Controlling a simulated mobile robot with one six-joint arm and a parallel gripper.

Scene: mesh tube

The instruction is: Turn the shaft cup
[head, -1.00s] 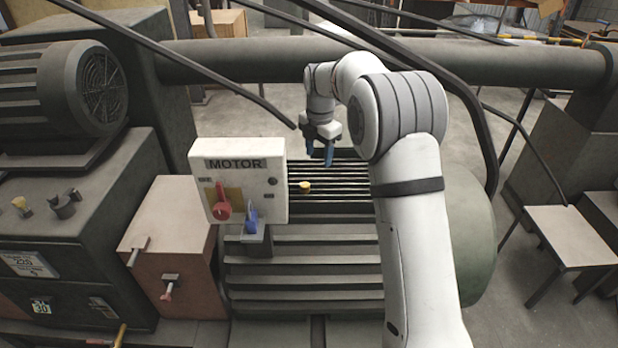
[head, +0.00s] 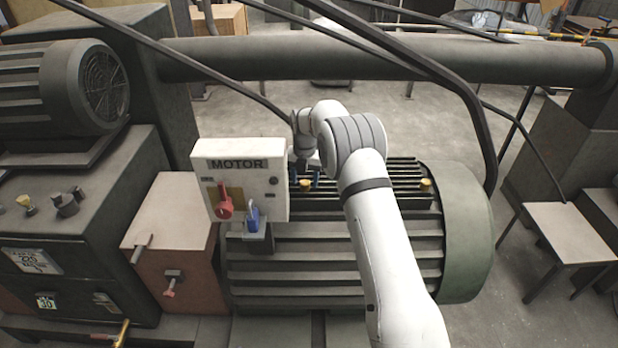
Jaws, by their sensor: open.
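Two small yellow cups show on top of the big green finned motor (head: 330,265): a left cup (head: 305,185) beside the MOTOR box and a right cup (head: 426,183) near the motor's rounded end. I cannot tell by marking which is the shaft cup. My arm's links cover part of the motor's top between the two cups.
The white MOTOR box (head: 240,180), with a red switch (head: 224,204) and a blue padlock (head: 252,214), stands close to the left of my gripper. A dark slanting hose (head: 215,70) and a thick horizontal pipe (head: 500,68) run behind.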

